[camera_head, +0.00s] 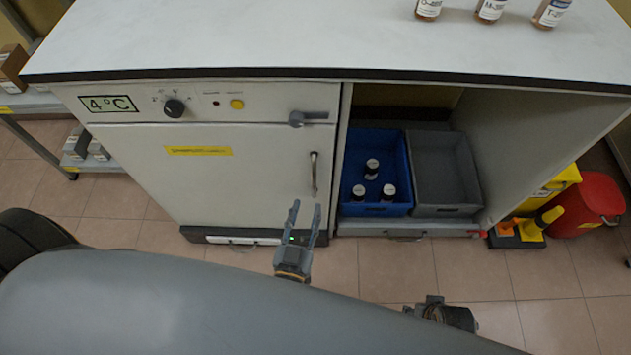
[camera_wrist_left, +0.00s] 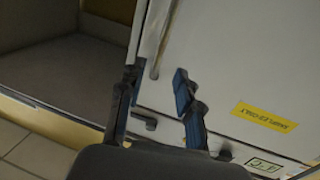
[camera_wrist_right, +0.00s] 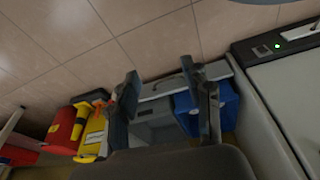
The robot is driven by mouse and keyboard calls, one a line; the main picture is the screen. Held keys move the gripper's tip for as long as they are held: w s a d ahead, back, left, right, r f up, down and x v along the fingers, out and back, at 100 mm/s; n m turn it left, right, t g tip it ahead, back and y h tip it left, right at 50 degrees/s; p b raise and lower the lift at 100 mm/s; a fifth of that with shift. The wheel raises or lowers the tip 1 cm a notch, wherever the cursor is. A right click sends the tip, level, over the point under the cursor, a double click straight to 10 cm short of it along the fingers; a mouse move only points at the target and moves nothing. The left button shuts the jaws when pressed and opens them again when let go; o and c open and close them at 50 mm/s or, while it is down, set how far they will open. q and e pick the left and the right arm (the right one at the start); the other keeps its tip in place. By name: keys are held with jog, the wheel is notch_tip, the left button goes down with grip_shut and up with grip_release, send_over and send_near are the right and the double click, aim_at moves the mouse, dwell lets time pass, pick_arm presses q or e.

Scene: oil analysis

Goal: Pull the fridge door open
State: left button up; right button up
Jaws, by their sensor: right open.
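The white fridge door (camera_head: 225,170) is shut under a panel marked 4°C. Its vertical grey bar handle (camera_head: 314,174) is near the door's right edge. My left gripper (camera_head: 305,208) is open, with its fingertips pointing up just below the handle. In the left wrist view the handle (camera_wrist_left: 163,45) shows beyond and between the open fingertips (camera_wrist_left: 157,77); I cannot tell whether they touch it. A grey latch (camera_head: 309,117) sits above the door. My right gripper (camera_head: 437,304) is low, away from the door, and its open, empty fingers show in the right wrist view (camera_wrist_right: 160,72).
Right of the fridge is an open compartment with a blue bin (camera_head: 375,209) of bottles and a grey bin (camera_head: 447,170). Several bottles stand on the worktop (camera_head: 330,45). A red bin (camera_head: 590,205) stands at the right. The tiled floor (camera_head: 395,262) before the fridge is clear.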

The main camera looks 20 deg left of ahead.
aim_at(313, 185)
pick_arm(q)
jog(key=w, duration=0.8)
jog(key=shift+w+a+b, duration=0.3)
jog(key=shift+a+b, duration=0.05)
jog(key=shift+b, duration=0.05)
pick_arm(e)
jog(key=r, duration=0.3)
jog(key=shift+w, duration=0.4)
pick_arm(q)
grip_shut()
